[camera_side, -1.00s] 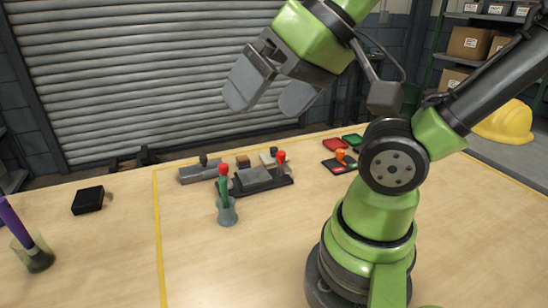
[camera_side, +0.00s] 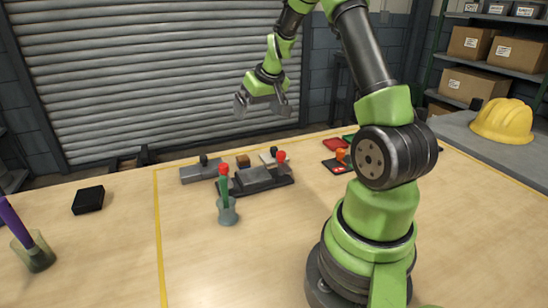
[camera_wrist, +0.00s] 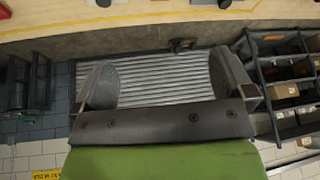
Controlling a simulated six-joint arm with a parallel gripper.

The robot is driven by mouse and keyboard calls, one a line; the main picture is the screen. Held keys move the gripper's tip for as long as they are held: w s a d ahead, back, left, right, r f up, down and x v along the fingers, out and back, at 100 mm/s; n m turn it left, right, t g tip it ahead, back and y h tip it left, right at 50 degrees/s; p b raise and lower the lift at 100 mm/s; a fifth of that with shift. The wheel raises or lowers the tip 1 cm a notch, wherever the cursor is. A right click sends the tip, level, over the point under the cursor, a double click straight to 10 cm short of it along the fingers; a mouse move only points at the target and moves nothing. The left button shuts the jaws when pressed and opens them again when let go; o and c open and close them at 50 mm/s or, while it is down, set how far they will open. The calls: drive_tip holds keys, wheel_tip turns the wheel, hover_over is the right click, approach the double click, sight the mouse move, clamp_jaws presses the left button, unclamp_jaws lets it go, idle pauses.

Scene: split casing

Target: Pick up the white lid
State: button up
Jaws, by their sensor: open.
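A small whitish plate with a black knob, which looks like the white lid (camera_side: 265,159), lies toward the far side of the bench in the side view. It is partly hidden by the dark casing tray with a grey block (camera_side: 254,181) in front of it. My gripper (camera_side: 262,105) is open and empty, well above the bench, over the area of the lid. In the wrist view my gripper (camera_wrist: 163,65) shows two spread fingers with nothing between them. I cannot identify the lid there.
A grey block with a black knob (camera_side: 201,172) is left of the tray. A cup with a red-topped green tool (camera_side: 227,212) stands in front. A black box (camera_side: 88,200) and purple-handled cup (camera_side: 35,255) are far left. The front bench is clear.

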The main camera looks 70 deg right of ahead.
drive_tip(key=g, duration=0.1)
approach(275, 148)
drive_tip(key=f, duration=0.3)
drive_tip(key=w+f, duration=0.1)
drive_tip(key=shift+d+f+m, duration=0.15)
drive_tip(key=shift+f+m, duration=0.15)
drive_tip(key=shift+f, duration=0.1)
drive_tip(key=shift+w+x, duration=0.15)
drive_tip(key=shift+x, duration=1.4)
drive_tip(key=shift+w+x, duration=0.1)
drive_tip(key=shift+x, duration=1.5)
drive_tip(key=shift+d+r, duration=0.15)
drive_tip(key=c, duration=1)
